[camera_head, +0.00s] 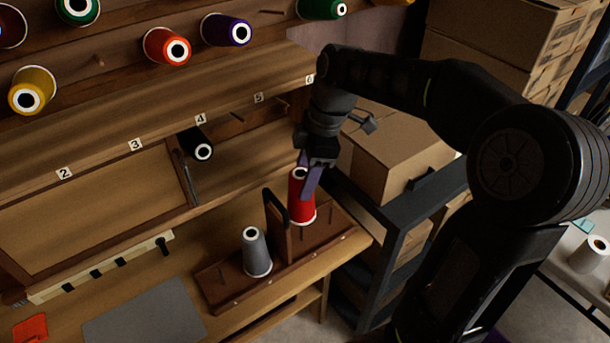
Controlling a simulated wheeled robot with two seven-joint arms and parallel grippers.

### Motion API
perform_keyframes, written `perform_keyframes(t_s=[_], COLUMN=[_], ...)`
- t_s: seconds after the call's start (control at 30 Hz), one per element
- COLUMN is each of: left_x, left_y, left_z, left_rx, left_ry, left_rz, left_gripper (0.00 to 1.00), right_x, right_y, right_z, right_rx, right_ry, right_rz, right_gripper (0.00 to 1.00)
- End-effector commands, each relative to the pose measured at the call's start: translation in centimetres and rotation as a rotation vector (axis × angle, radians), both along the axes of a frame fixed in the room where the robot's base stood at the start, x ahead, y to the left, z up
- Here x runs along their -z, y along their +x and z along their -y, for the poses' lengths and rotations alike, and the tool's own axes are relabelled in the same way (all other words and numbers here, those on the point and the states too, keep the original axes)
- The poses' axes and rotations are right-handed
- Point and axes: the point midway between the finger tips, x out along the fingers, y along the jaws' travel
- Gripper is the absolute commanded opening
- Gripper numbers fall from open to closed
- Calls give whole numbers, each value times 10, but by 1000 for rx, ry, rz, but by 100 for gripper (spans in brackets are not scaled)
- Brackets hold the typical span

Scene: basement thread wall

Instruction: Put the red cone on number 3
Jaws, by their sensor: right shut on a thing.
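The red cone (302,207) is upright over the right part of a wooden carrier (333,242) with a dark handle. My right gripper (310,181) is shut on its upper part from above, one purple-grey finger showing in front of it. A carrier peg shows just below the cone's base; I cannot tell whether the cone is clear of the carrier. The number 3 label (135,145) is on the front edge of the wooden wall ledge, between labels 2 and 4. A tan panel lies below it, and no peg shows there. My left gripper is not in view.
A grey cone (256,251) stands on the carrier's left part. A black cone (197,145) hangs below label 4. Several coloured cones fill the upper rows, including another red-orange one (167,46). Cardboard boxes (398,148) and a dark rack (392,238) stand right.

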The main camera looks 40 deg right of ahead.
Motion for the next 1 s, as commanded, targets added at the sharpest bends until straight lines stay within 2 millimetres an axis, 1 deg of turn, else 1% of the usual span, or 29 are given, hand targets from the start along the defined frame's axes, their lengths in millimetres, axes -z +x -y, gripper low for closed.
perform_keyframes(t_s=[0.03, 0.7, 0.83, 1.0], left_x=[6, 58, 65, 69], left_y=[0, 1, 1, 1], left_z=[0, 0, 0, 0], left_rx=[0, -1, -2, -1], left_ry=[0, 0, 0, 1], left_rz=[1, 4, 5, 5], left_gripper=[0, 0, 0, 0], right_x=[8, 78, 87, 92], right_y=[0, 0, 0, 0], right_z=[0, 0, 0, 0], right_rx=[0, 1, 1, 1], right_ry=[0, 0, 0, 0], right_rz=[0, 0, 1, 1], right_gripper=[11, 11, 11, 11])
